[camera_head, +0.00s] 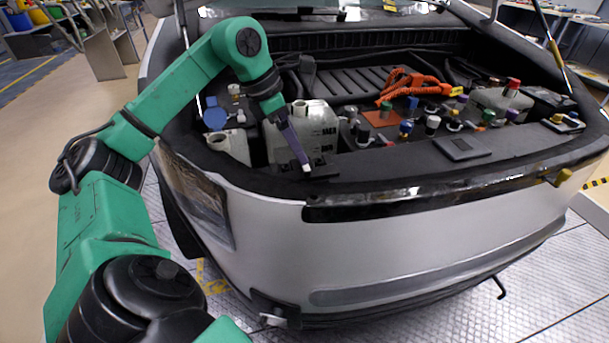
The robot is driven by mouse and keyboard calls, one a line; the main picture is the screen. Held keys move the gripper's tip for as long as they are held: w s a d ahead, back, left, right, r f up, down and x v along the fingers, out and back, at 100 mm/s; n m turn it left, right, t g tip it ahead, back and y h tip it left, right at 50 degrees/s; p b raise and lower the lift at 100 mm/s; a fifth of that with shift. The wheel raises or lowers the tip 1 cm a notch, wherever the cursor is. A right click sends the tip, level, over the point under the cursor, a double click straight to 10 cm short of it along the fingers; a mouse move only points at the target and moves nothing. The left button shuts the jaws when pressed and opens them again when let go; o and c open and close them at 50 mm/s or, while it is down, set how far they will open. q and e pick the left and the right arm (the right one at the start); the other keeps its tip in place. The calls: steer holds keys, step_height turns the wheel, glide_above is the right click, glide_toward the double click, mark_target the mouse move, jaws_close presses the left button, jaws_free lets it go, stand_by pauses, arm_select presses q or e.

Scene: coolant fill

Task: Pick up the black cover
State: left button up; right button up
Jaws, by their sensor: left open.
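My left gripper (304,167) points down over the front ledge of the open engine bay, in front of the white reservoir (313,124). Its narrow purple and white end reaches a small dark piece (320,162) on the ledge; whether they touch is not clear. A flat, black, roughly square cover (462,147) lies on the ledge further right, apart from the gripper. I cannot tell which dark part is the named cover. The gap between the fingers is too small to see; the left gripper is open. My right gripper is out of view.
A pale reservoir (230,144) with an open neck and a blue round cap (215,118) are left of my gripper. Orange cables (415,84) and several coloured caps fill the bay to the right. The silver bumper (400,245) drops away in front.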

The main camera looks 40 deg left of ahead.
mark_target(301, 169)
arm_select(q)
steer(key=b+x, duration=0.1)
steer(key=x, duration=0.3)
steer(key=shift+s+f, duration=0.1)
steer(key=shift+f, duration=0.5)
steer(key=c, duration=1.2)
